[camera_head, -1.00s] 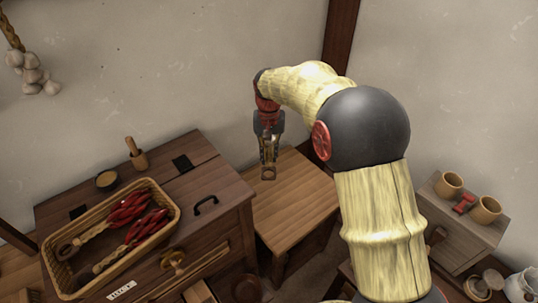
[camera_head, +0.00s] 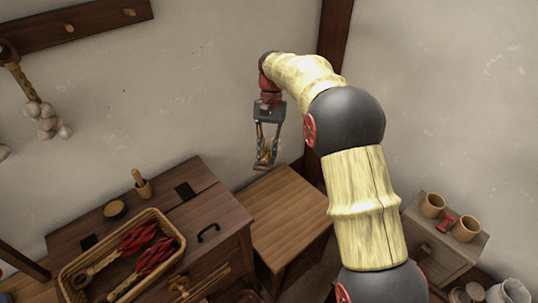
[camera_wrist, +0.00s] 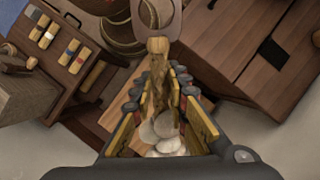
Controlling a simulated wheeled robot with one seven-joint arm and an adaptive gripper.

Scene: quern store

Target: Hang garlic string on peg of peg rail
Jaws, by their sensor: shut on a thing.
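My gripper (camera_head: 265,160) hangs above the small wooden table, well to the right of the peg rail. In the wrist view my gripper (camera_wrist: 165,118) is shut on the garlic string (camera_wrist: 157,82). Its tan braid runs between the fingers, and its white bulbs (camera_wrist: 165,132) show close to the palm. In the head view the held string is mostly hidden by the gripper. The dark peg rail (camera_head: 88,22) is on the wall at upper left. Its two right pegs, one peg (camera_head: 69,28) and the end peg (camera_head: 129,12), look bare. Another garlic string (camera_head: 47,118) hangs from the rail further left.
A chest (camera_head: 187,208) bears a wicker basket (camera_head: 72,271) of red pepper strings, a mortar with pestle (camera_head: 142,186) and a small bowl (camera_head: 115,210). The small table (camera_head: 285,215) is bare. Cups (camera_head: 432,205) stand on a cabinet at right. The wall between rail and gripper is clear.

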